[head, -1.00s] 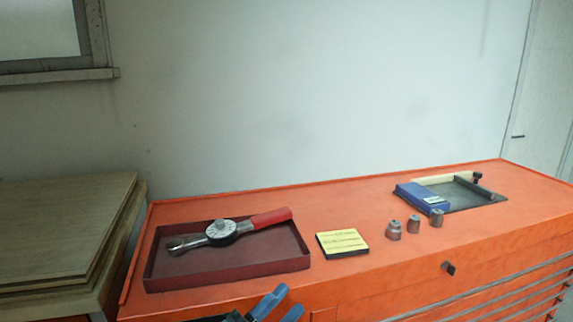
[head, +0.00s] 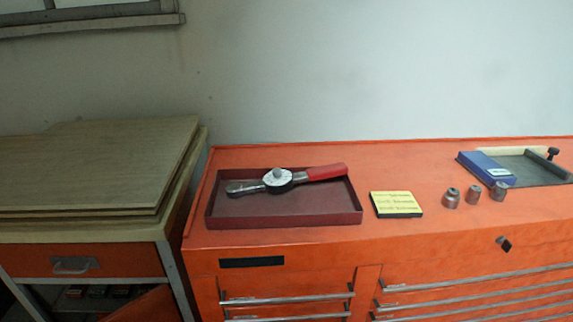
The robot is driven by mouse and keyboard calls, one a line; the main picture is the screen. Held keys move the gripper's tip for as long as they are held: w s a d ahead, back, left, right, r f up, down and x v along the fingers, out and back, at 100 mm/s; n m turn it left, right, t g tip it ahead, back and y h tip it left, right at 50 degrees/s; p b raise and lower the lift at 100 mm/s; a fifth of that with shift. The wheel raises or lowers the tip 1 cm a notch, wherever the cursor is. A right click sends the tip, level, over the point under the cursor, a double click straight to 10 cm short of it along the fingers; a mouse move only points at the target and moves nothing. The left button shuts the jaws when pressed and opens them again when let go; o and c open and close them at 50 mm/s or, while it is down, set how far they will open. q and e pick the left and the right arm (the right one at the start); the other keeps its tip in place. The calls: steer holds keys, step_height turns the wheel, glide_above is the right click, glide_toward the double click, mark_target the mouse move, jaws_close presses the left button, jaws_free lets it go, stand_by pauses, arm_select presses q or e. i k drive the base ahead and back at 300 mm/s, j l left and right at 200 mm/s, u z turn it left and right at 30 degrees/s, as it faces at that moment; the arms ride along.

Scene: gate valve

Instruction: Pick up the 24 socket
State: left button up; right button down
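Three small metal sockets stand upright in a row on the orange tool chest, right of the yellow note block. They are a left socket (head: 451,197), a middle socket (head: 474,194) and a right socket (head: 498,191). Their size markings are too small to read, so I cannot tell which is the 24 socket. Neither of my grippers is in the head view now.
A dark red tray (head: 284,220) holds a torque wrench (head: 279,180) with a red handle. A yellow note block (head: 396,204) lies beside it. A blue box (head: 487,172) and dark tray (head: 535,168) sit at the right. A wooden-topped bench (head: 90,170) stands left.

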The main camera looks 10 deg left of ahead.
mark_target(474, 195)
steer(key=i+l+z, duration=0.25)
steer(key=l, duration=0.2)
steer(key=i+l+z, duration=0.2)
steer(key=i+l, duration=0.15)
steer(key=l, duration=0.1)
